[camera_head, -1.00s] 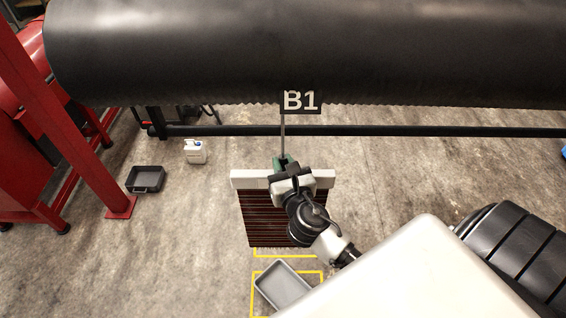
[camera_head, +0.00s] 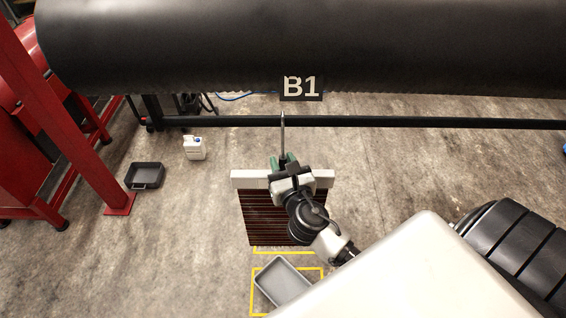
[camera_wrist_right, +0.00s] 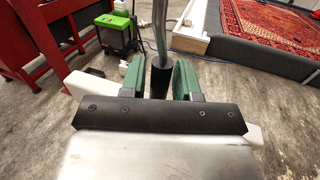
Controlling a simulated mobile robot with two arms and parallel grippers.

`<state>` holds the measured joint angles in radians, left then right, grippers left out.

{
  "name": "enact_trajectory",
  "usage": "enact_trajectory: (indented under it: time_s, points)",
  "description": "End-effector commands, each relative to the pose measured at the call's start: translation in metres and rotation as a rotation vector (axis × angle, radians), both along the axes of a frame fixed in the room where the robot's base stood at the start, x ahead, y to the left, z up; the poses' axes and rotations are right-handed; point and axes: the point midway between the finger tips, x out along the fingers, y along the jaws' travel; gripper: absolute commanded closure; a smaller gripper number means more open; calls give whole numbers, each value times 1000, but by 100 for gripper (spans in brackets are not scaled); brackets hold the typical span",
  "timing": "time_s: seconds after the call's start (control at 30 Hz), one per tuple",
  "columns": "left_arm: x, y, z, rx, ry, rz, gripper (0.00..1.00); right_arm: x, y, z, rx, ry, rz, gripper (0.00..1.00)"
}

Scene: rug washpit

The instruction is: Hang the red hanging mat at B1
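The red hanging mat (camera_head: 268,222) shows as a dark red, striped panel below a pale bar (camera_head: 244,178) in the head view. It hangs under my right gripper (camera_head: 284,163). The green fingers of this gripper (camera_wrist_right: 160,80) stand apart in the wrist view, one on each side of a black grip (camera_wrist_right: 160,84) with a metal rod rising from it. The rod (camera_head: 283,132) also shows in the head view, its tip below the B1 sign (camera_head: 301,87). Whether the fingers touch the grip is hard to tell. My left gripper is out of view.
A large black roller (camera_head: 300,45) spans the top, with a thin dark rail (camera_head: 400,122) below it. A red frame (camera_head: 75,125) stands at left. A black tray (camera_head: 146,175), a white jug (camera_head: 195,148) and a grey tray (camera_head: 283,281) are on the floor.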

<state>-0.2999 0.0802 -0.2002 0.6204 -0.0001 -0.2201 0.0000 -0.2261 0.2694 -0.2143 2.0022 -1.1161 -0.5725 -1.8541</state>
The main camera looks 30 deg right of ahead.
Motion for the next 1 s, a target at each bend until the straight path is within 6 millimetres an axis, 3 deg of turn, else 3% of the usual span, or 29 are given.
enact_trajectory:
  time_s: [0.03,0.1,0.47,1.0]
  points:
    - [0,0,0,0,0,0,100,0,0,0,0,0,0,61]
    - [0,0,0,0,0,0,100,0,0,0,0,1,0,51]
    - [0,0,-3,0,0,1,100,-7,2,-4,1,6,0,51]
    - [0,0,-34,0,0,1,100,-96,24,-3,1,4,0,51]
